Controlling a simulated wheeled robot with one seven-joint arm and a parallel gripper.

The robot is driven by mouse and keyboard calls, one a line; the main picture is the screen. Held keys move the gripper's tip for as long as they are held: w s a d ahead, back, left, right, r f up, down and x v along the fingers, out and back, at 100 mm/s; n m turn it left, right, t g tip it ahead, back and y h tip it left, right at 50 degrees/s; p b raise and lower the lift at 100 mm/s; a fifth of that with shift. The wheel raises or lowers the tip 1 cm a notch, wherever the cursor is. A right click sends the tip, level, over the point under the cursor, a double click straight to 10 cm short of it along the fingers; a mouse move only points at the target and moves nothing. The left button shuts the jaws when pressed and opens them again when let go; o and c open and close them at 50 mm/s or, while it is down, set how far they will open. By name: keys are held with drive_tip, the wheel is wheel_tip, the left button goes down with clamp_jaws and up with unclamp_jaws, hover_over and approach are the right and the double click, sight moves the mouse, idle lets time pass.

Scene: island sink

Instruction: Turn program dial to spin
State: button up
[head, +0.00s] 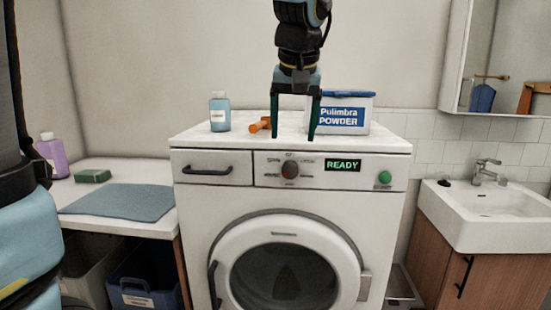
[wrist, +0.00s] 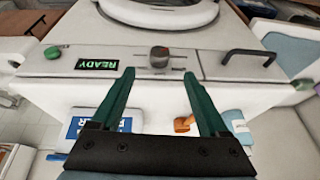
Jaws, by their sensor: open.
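A powder box (head: 341,113), a blue bottle (head: 220,111) and an orange object (head: 260,125) stand on the machine's top near my gripper. A green button (head: 384,177) and a drawer handle (head: 207,171) flank the dial. A sink (head: 490,205) is at right.

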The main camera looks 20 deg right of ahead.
sight(291, 164)
drive_tip(key=p+x, duration=0.1)
drive_tip(key=x, duration=0.9)
drive_tip(key=shift+w+d+f+p, duration=0.15)
drive_tip(key=shift+w+f+p, duration=0.1)
drive_tip(key=shift+p, duration=0.15)
drive_tip(key=shift+c, duration=0.3)
clamp_jaws()
